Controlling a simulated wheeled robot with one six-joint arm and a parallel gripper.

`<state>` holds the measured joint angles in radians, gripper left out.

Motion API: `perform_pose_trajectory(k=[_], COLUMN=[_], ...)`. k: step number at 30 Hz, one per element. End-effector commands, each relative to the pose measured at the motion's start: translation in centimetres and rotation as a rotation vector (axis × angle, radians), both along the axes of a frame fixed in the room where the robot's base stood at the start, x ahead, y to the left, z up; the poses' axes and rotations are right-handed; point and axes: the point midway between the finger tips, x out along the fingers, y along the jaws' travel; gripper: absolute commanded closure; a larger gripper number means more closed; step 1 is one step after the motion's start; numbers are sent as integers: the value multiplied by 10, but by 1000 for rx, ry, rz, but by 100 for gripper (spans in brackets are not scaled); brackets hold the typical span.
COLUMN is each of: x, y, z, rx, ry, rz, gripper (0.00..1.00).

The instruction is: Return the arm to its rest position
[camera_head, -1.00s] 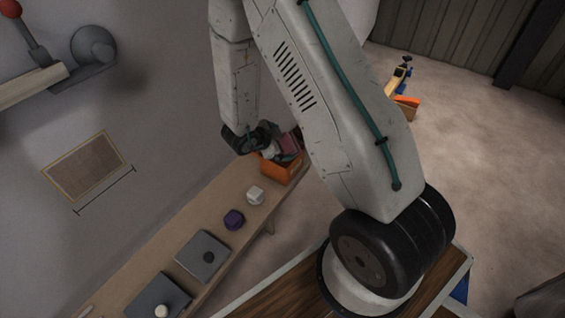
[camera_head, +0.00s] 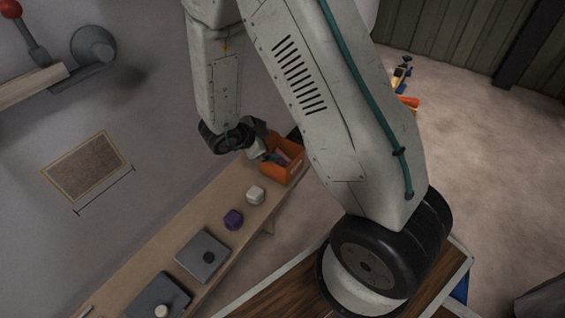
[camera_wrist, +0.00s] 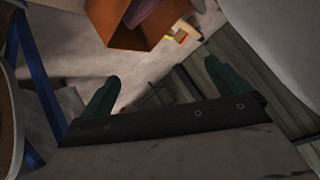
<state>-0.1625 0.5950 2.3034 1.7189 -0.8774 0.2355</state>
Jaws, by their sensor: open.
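My arm stretches up from its dark round base joint, and its forearm hangs down at the upper middle of the head view. The wrist end hangs over the far end of the wooden bench, by an orange bin (camera_head: 294,170). In the wrist view my gripper (camera_wrist: 165,87) shows two dark green fingers spread wide apart, with nothing between them. The orange bin also shows at the top of the wrist view (camera_wrist: 112,27), beyond the fingers and apart from them. It holds a purplish item and other things I cannot make out.
The long bench (camera_head: 190,222) along the wall carries a white block (camera_head: 255,195), a purple block (camera_head: 233,219) and dark grey plates (camera_head: 203,255). A framed panel (camera_head: 87,166) hangs on the wall. Yellow and orange items (camera_head: 407,101) stand at the back.

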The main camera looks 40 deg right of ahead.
Motion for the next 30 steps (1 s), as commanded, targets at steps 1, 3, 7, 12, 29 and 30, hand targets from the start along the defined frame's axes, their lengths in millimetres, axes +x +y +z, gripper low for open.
perform_pose_trajectory(k=[1, 3, 7, 12, 29, 30], x=[0, 0, 0, 2, -7, -21], y=[0, 0, 0, 4, 184, 190], z=[0, 0, 0, -5, 67, 83], rx=[0, 0, 0, 30, 707, 726], ry=[0, 0, 0, 7, 236, 274], rz=[0, 0, 0, 16, 1167, 1254], gripper=[0, 0, 0, 0, 0, 0])
